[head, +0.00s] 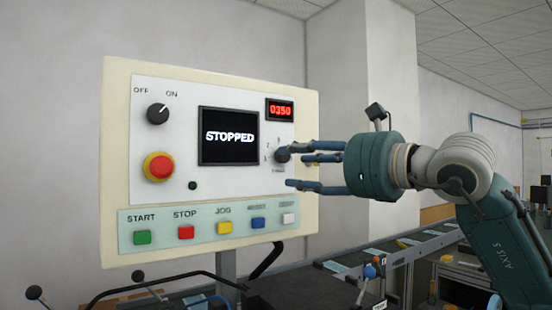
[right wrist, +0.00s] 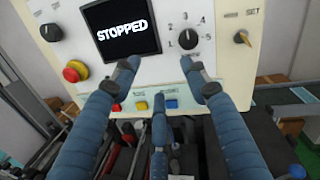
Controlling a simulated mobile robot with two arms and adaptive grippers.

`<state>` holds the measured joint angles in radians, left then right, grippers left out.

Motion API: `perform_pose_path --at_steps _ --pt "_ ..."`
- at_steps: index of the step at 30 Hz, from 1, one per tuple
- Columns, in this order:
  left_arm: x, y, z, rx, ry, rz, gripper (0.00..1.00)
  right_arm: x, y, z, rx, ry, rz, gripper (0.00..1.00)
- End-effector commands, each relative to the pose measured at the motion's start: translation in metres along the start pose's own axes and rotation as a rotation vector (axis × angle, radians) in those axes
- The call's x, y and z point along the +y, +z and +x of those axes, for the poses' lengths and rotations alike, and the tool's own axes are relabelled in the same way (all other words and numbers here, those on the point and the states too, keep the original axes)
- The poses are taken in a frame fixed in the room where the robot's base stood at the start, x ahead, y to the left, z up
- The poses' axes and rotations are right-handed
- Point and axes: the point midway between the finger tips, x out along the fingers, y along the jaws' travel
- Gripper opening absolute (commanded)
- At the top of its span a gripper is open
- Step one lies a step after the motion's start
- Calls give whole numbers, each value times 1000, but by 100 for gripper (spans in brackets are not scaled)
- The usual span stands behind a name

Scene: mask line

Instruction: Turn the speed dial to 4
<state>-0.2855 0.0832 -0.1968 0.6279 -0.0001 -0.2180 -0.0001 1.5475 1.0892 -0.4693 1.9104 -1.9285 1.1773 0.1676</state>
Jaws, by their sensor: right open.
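The speed dial (right wrist: 188,39) is a black knob with numbers around it, on the right part of the white panel face. Its pointer direction is too small to read surely. In the head view the speed dial (head: 282,155) is partly hidden by my fingers. My right gripper (head: 294,166) is open and empty, its blue fingers reaching toward the panel around the dial's height. In the right wrist view the gripper (right wrist: 159,74) has its fingers spread below and left of the dial, apparently not closed on it. My left gripper is not in view.
The control panel (head: 309,215) has a screen (head: 228,135) reading STOPPED and a red display (head: 280,110) reading 0350. A red emergency button (head: 158,167), an OFF/ON knob (head: 157,113) and several coloured buttons are nearby. Another knob (right wrist: 242,38) sits right of the dial.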

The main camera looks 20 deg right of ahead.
Motion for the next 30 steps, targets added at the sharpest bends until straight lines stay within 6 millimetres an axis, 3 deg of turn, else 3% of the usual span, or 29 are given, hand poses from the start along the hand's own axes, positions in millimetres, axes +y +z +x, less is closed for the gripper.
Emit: perform_pose_path --at_steps 1,3,6,13,21,30 --pt "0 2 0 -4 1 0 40 -20 3 -11 15 -58 -12 45" --pt "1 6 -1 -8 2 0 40 -35 4 -19 33 -106 -18 45" --pt "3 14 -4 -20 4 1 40 -45 4 -17 46 -130 -20 45" --pt "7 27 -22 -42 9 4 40 -49 5 22 47 -126 -18 45" --pt "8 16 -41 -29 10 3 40 -54 3 68 45 -125 -19 45" --pt "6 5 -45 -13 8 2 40 -56 -1 84 43 -126 -20 45"
